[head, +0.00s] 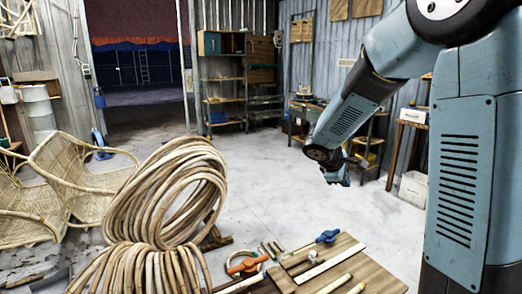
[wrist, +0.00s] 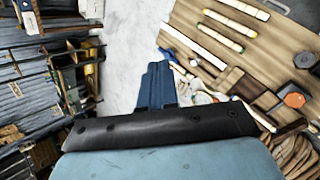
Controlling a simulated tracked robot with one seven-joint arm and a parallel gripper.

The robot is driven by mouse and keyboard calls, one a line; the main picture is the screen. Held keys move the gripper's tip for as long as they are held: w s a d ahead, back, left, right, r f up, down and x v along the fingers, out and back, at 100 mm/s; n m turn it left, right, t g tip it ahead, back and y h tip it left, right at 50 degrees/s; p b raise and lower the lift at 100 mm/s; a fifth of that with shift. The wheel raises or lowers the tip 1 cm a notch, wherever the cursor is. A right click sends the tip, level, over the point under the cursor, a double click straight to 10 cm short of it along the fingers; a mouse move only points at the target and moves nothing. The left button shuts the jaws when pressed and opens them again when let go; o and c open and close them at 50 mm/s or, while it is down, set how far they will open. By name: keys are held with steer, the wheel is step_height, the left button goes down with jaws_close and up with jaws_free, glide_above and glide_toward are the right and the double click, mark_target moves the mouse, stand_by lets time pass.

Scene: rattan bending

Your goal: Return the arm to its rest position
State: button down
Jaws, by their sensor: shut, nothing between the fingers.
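My gripper (head: 338,174) hangs at the end of my blue-grey arm, over the open floor in the middle right of the head view. In the wrist view my gripper (wrist: 157,84) shows as two blue fingers side by side, shut with nothing between them. It touches nothing that I can see. My upper arm fills the right side of the head view and hides part of the room there.
A wooden board (head: 378,275) with tools and cane pieces is at the front; it also shows in the wrist view (wrist: 225,28). Coiled rattan (head: 172,195) and woven chairs (head: 80,180) stand left. Shelves (head: 222,90) line the back. The middle floor (head: 265,180) is clear.

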steer(key=s+d+r+m+y, duration=0.1)
steer(key=s+r+m, duration=0.25)
steer(key=s, duration=0.45)
steer(key=s+d+r+m+y, duration=0.1)
steer(key=s+r+m, duration=0.2)
steer(key=s+r, duration=0.3)
steer(key=s+a+r+m+y, duration=0.1)
steer(key=s+a+m+y, duration=0.1)
steer(key=s, duration=0.6)
steer(key=s+a+r+m+y, duration=0.1)
steer(key=s+a+m+y, duration=0.1)
steer(key=s, duration=0.6)
steer(key=shift+s+a+m+t+y, duration=0.25)
steer(key=shift+a+m+t+y, duration=0.1)
steer(key=shift+m, duration=0.4)
